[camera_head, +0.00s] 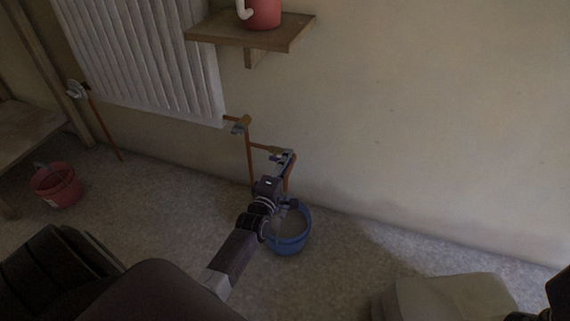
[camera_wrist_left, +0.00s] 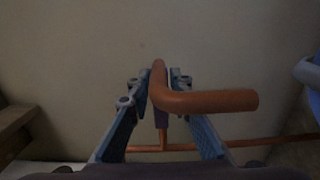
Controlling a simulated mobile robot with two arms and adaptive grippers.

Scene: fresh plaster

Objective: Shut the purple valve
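My left gripper (camera_head: 287,158) is at the copper pipework low on the wall, to the right of the radiator. In the left wrist view its two fingers (camera_wrist_left: 160,82) stand on either side of a dull purple part (camera_wrist_left: 163,124), seemingly the purple valve, beside an orange copper elbow (camera_wrist_left: 205,101). The fingertips are close to this part, but dim light hides whether they touch it. Only a dark piece at the lower right edge may belong to my right gripper.
A blue bucket (camera_head: 290,246) stands on the floor below the pipes. A red bucket (camera_head: 66,192) is at the left. The white radiator (camera_head: 145,55) hangs on the wall near a wooden shelf (camera_head: 225,30) with a red jug (camera_head: 264,13). A pale object (camera_head: 450,298) sits at lower right.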

